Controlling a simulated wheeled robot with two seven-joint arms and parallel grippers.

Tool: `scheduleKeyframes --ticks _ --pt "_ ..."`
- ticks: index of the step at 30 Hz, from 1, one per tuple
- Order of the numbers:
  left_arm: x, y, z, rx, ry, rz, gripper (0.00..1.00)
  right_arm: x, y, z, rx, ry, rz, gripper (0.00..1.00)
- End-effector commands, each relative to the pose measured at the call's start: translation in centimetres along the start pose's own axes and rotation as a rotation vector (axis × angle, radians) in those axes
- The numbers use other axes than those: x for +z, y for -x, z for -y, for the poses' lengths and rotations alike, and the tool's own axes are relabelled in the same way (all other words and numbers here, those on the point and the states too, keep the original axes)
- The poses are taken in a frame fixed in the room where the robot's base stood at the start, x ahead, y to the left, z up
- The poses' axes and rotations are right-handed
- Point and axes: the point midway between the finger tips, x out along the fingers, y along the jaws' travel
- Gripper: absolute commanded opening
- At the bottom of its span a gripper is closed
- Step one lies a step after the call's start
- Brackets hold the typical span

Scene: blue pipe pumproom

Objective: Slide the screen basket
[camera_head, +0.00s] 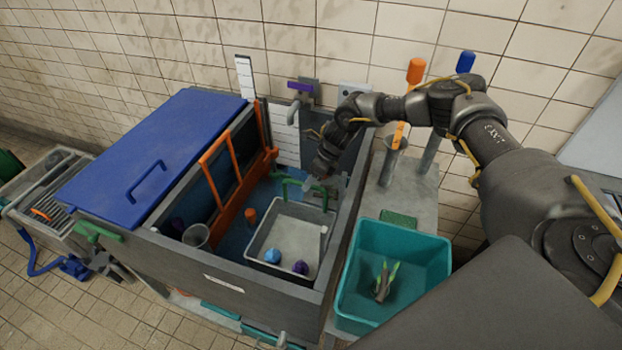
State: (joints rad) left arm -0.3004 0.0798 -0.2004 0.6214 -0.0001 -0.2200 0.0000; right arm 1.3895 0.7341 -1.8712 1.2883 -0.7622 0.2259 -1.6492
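The screen basket appears to be the grey square tray (292,232) inside the open grey tank. It has a pale bottom, and a green handle (293,183) stands at its far side. My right arm comes in from the right, and my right gripper (318,184) is down at the green handle. The gripper is small and dark here, so I cannot tell whether its fingers are open or shut on the handle. A blue ball (272,256) and a purple ball (300,267) lie at the basket's near side. My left gripper is not in view.
An orange frame (222,185) stands in the tank left of the basket, with a grey cup (196,236) near it. A blue lid (150,160) covers the left part. A teal bin (349,300) stands right of the tank wall.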

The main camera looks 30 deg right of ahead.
Motion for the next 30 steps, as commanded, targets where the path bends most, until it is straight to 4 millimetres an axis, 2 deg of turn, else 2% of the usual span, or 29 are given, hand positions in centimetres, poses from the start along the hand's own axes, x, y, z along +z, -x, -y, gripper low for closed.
scheduleKeyframes --ticks 1,9,20,23,30 --pt "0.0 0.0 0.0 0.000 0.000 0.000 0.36 0.0 0.0 0.0 0.000 0.000 0.000 0.35" --pt "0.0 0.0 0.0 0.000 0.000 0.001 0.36 0.0 0.1 0.0 0.000 0.000 0.000 0.00" --pt "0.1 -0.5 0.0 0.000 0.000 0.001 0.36 -0.2 -0.5 0.1 0.000 -0.001 0.000 0.00" --pt "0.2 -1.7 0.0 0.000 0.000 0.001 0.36 -0.7 -1.7 0.4 0.000 -0.001 0.000 0.00" --pt "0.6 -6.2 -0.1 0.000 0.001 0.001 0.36 -2.7 -6.6 1.4 0.000 -0.001 0.000 0.00"
